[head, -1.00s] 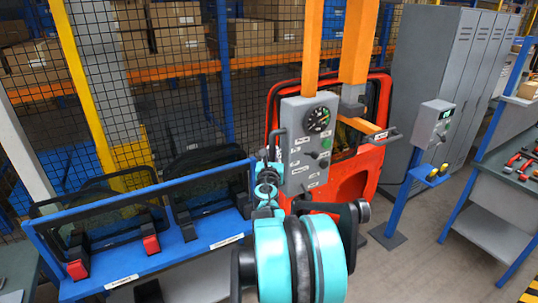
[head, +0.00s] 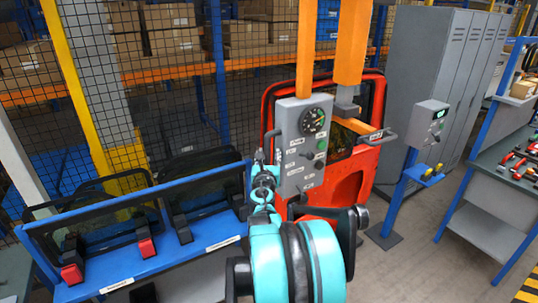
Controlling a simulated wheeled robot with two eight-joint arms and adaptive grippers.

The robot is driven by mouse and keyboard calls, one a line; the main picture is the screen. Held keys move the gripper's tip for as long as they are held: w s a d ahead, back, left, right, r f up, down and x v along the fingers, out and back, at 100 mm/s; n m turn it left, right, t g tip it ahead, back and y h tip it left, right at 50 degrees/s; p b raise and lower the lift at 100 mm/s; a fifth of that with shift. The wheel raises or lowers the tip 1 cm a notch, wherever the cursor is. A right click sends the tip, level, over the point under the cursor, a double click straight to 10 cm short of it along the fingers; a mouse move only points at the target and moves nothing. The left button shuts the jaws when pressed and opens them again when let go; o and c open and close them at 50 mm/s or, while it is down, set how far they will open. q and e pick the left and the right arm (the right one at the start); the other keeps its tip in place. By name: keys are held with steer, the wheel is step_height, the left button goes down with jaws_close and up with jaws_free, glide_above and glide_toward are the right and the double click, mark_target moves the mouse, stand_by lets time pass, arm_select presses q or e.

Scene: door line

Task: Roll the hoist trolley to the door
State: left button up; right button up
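A dark handle stands out on each side of the box. The orange-red door (head: 345,190) stands upright behind the box, partly hidden by it. My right gripper (head: 263,160), on a teal and black arm, is at the box's left handle. Its fingertips overlap the handle, and I cannot tell whether they are closed around it. My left gripper is out of view.
A blue rack (head: 130,263) with dark glass panes stands at left. A grey box on a blue post (head: 396,200) stands right of the door. A workbench (head: 500,185) with tools and grey lockers (head: 425,80) are at right. Grey floor shows between post and bench.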

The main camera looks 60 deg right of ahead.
steer(key=v, duration=1.1)
